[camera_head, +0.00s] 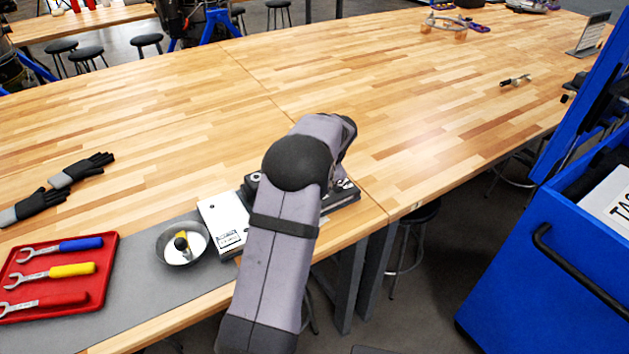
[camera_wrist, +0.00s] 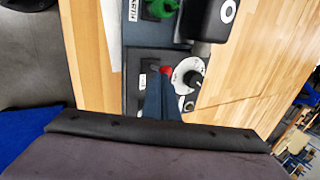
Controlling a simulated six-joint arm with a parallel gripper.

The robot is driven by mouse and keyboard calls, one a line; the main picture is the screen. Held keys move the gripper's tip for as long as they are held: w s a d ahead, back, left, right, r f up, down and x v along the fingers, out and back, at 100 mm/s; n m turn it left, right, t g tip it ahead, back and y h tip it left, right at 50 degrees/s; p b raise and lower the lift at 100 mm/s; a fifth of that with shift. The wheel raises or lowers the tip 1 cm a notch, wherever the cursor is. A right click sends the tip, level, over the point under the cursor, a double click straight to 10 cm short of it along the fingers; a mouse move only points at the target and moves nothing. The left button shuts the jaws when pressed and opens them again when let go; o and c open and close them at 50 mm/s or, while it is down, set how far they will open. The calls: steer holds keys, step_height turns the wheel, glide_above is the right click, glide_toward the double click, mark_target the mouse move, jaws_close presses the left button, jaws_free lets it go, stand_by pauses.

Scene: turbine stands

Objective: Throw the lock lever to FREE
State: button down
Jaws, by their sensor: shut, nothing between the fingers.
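In the wrist view, my gripper (camera_wrist: 158,84) points at a dark device panel (camera_wrist: 134,62), its fingers together and empty. A small red knob (camera_wrist: 166,71), perhaps the lock lever's end, is right at the fingertips; I cannot tell whether they touch. To its right is a white dial plate (camera_wrist: 182,69) with a black knob (camera_wrist: 192,78). A small white label (camera_wrist: 143,80) is left of the fingers. The lever's position and any FREE marking cannot be read. In the head view, my arm hides the gripper and most of the device (camera_head: 343,194).
A green part (camera_wrist: 160,8) and a black cylinder (camera_wrist: 213,18) stand beyond the panel. A white box (camera_head: 224,222), a metal bowl (camera_head: 171,259) and a red wrench tray (camera_head: 106,246) lie to the left. Gloves (camera_head: 62,184) lie farther left.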

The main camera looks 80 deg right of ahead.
steer(key=shift+s+a+r, duration=0.3)
steer(key=shift+s+a, duration=0.1)
step_height(320, 180, up, 11)
steer(key=b, duration=0.2)
steer(key=shift+s+a, duration=0.35)
stand_by(0.5)
